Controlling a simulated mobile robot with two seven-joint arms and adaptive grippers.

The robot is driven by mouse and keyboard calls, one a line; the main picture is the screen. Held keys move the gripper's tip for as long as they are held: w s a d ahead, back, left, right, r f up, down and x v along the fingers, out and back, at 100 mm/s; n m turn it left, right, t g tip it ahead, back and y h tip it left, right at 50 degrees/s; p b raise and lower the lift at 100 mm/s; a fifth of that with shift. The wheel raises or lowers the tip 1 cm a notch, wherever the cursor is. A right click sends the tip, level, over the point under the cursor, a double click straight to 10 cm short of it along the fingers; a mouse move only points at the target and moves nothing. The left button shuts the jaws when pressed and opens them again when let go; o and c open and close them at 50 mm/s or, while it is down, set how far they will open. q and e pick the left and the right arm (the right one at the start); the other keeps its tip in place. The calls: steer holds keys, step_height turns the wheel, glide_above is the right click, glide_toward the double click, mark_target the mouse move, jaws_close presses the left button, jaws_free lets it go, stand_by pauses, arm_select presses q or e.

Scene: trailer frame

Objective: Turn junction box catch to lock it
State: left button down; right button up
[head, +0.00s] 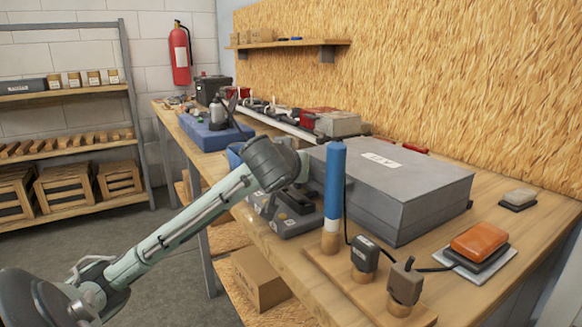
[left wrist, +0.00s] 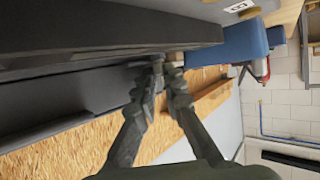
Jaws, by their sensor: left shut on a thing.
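The junction box appears to be the large grey box (head: 420,185) with a white label on its lid, on the bench in the head view. Its grey side fills the upper part of the left wrist view (left wrist: 90,35). My left arm reaches in from the left, and its wrist covers the box's far left corner, hiding the fingers there. In the left wrist view my left gripper (left wrist: 165,72) has its fingertips closed together at the box's edge, on a small part that appears to be the catch (left wrist: 173,58). The fingers mostly hide the catch, so its angle is unclear. My right gripper is out of view.
A blue-topped cylinder (head: 335,185) stands upright before the box. A grey unit (head: 287,215) sits below my wrist. A blue case (head: 212,134) stands farther back.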

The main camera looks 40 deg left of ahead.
arm_select(q)
steer(key=shift+d+f+n+g+y, duration=0.1)
steer(key=shift+d+n+g+y, duration=0.05)
steer(key=shift+n+g+y, duration=0.2)
stand_by(0.3)
steer(key=c, duration=1.6)
jaws_free()
